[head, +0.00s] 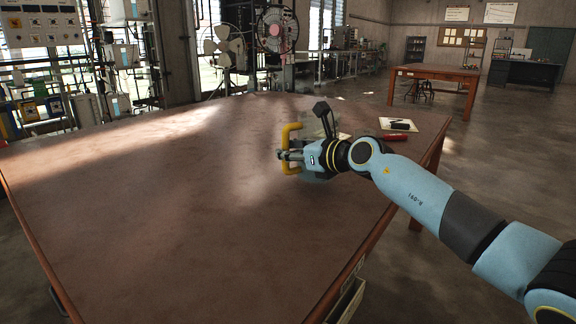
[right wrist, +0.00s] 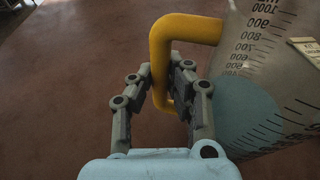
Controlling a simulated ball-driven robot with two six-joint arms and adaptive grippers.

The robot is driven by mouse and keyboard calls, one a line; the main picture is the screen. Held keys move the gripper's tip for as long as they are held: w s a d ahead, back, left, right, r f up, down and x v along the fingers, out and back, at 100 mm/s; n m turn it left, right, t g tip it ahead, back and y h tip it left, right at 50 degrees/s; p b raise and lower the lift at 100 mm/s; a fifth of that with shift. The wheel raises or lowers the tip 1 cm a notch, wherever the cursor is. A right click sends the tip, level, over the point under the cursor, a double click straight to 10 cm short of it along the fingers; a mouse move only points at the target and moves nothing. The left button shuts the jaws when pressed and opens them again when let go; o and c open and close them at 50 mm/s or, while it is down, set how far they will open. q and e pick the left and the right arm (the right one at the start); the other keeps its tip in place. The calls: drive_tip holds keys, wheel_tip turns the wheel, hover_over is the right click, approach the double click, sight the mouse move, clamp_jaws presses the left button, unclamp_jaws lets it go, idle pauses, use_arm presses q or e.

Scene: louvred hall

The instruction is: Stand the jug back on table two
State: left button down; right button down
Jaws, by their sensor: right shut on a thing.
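The jug is a clear measuring jug with dark graduation marks and a yellow handle (head: 287,139). Its body (right wrist: 262,88) fills the right side of the right wrist view, with a pale blue area inside or behind it. My right gripper (head: 288,156) is shut on the yellow handle. In the right wrist view, the fingers (right wrist: 165,80) sit on either side of the handle's upright bar. In the head view the gripper and arm hide much of the jug body. I cannot tell whether the jug's base touches the table. My left gripper is not in view.
A large brown table (head: 150,210) lies below the jug, mostly bare. A red-handled tool (head: 394,137) and a paper with a dark object (head: 399,125) lie near its right edge. A second brown table (head: 435,73) stands farther back right, with open floor between.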

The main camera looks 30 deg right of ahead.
sight(288, 165)
wheel_tip(288, 165, down, 3)
drive_tip(key=shift+f+b, duration=0.15)
drive_tip(key=shift+b, duration=0.55)
drive_tip(key=c, duration=1.7)
unclamp_jaws()
drive_tip(key=shift+f, duration=0.1)
drive_tip(key=o, duration=0.4)
drive_tip(key=shift+c, duration=0.2)
